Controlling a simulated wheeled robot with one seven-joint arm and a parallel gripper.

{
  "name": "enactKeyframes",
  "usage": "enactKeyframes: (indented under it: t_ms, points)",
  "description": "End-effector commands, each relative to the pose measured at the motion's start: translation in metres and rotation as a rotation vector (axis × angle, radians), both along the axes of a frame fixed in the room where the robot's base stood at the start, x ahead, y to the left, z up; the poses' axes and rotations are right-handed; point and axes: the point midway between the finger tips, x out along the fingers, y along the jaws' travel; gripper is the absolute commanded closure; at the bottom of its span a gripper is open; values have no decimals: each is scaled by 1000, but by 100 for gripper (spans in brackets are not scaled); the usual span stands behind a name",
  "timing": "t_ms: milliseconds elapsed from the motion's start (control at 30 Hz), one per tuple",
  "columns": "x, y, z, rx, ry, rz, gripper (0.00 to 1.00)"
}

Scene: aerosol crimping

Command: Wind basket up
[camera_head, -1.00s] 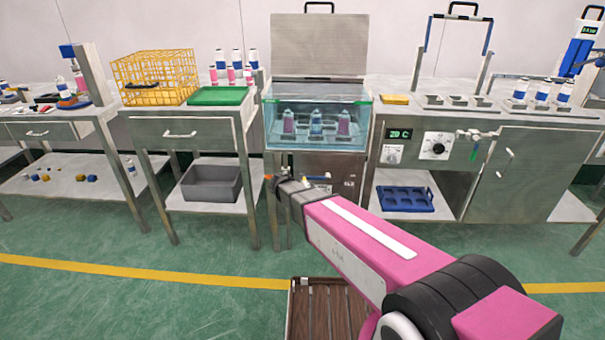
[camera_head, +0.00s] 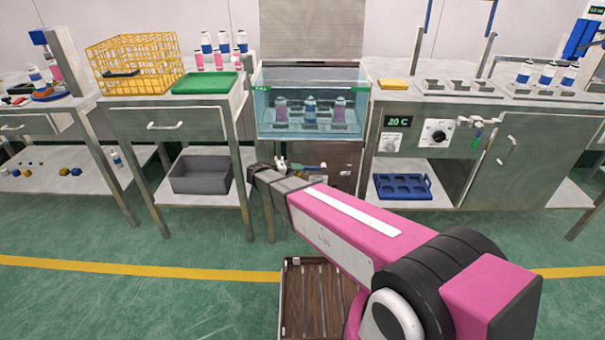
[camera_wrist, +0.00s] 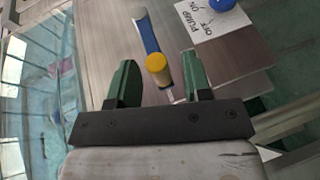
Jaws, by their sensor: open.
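The basket (camera_head: 345,127) sits low in the clear-walled water bath (camera_head: 262,110), holding three cans with pink and blue bodies. In the wrist view a crank has a blue arm (camera_wrist: 149,36) and a yellow knob (camera_wrist: 157,64). In the head view the blue crank arm (camera_head: 305,167) shows on the front of the bath's cabinet. My gripper (camera_wrist: 158,72) is open, with a green finger on each side of the knob. Gaps show between knob and fingers; I cannot tell the exact depth. In the head view my wrist hides most of the gripper.
A pump on/off label (camera_wrist: 208,18) with a blue knob (camera_wrist: 222,4) is beside the crank. The bath's glass wall is close on the wrist view's left. A yellow wire crate (camera_head: 135,62) and green tray (camera_head: 207,83) stand left. The control cabinet (camera_head: 545,150) stands right.

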Motion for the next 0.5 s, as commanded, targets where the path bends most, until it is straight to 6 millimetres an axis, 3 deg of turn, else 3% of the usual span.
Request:
enactKeyframes:
  t_ms: [200, 500]
  points:
    - [9, -22, -6, 0, 1, -1, 55]
    - [11, -27, -7, 0, 1, 0, 55]
